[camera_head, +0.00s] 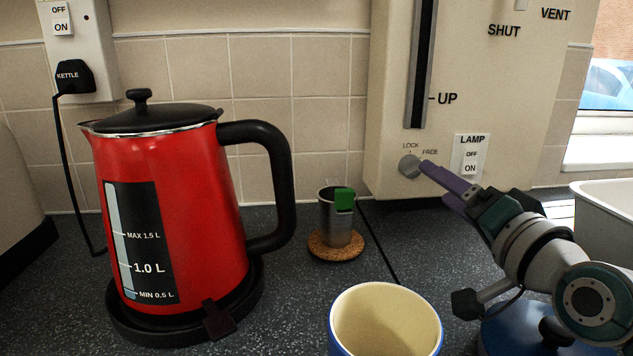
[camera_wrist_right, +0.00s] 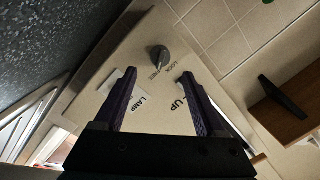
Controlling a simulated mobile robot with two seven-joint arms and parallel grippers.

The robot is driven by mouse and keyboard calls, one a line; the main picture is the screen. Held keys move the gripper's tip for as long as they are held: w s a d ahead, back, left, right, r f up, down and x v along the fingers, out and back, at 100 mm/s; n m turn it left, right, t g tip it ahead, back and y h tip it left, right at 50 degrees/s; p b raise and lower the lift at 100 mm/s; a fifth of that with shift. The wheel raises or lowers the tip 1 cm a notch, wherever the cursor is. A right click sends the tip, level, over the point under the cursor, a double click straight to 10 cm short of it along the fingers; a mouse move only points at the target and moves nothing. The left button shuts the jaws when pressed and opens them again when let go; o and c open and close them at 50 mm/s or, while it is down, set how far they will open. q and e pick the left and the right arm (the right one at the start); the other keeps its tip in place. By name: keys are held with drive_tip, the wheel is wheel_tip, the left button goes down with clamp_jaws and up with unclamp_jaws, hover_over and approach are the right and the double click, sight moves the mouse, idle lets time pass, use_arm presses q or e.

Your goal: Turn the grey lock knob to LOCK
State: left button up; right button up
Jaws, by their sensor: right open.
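The grey lock knob (camera_head: 408,166) is on the front of the cream panel (camera_head: 400,110), low down, with the labels LOCK and FREE above it. It also shows in the right wrist view (camera_wrist_right: 160,57), ahead of the fingers. I cannot tell clearly which label it points to. My right gripper (camera_head: 438,182) comes in from the lower right, with purple fingers apart and nothing between them. In the head view one fingertip overlaps the knob's right edge; I cannot tell whether they touch. In the wrist view (camera_wrist_right: 158,88) the knob lies beyond the fingertips, between their lines. My left gripper is not in view.
A LAMP switch (camera_head: 470,157) sits right of the knob, and a slot with an UP mark (camera_head: 421,70) above. A red kettle (camera_head: 170,210), a metal cup (camera_head: 335,222) on a cork coaster (camera_head: 320,250) and a cream-lined mug (camera_head: 385,320) stand on the counter.

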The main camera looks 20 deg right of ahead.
sight(413, 168)
drive_tip(key=w+b, duration=0.1)
drive_tip(key=w, duration=0.5)
drive_tip(key=shift+w+d, duration=0.15)
drive_tip(key=shift+d, duration=0.3)
clamp_jaws()
